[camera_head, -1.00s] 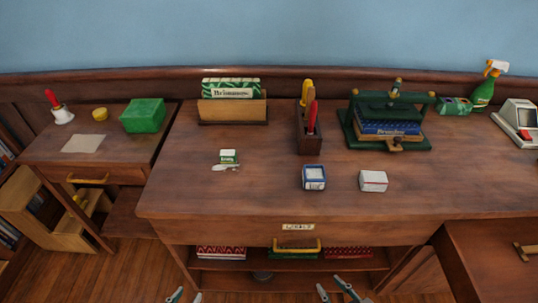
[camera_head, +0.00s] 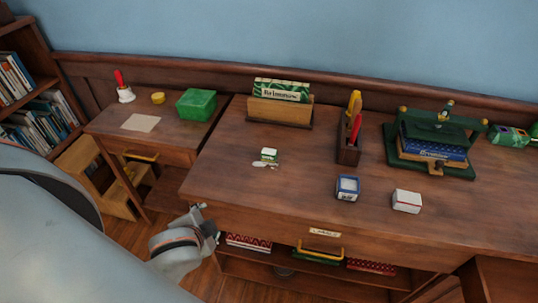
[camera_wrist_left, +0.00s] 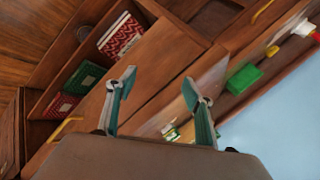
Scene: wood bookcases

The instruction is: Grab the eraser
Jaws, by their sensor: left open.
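A small green-and-white block (camera_head: 269,154) lies on the desk top, left of the middle, with a small whitish piece against its front edge. It looks like the eraser, though its label is too small to read. The block also shows in the left wrist view (camera_wrist_left: 170,132), low down between the fingers and partly hidden. My left gripper (camera_head: 204,222) is at the desk's front left corner, below and left of the block, apart from it. In the left wrist view its two green fingers (camera_wrist_left: 160,80) are spread and empty. My right gripper is out of view.
On the desk (camera_head: 240,195) are a blue-and-white box (camera_head: 348,187), a white box (camera_head: 406,201), a pen holder (camera_head: 348,150), a card holder (camera_head: 280,108) and a green press (camera_head: 430,170). A lower side table (camera_head: 165,143) stands left. The front left desk top is clear.

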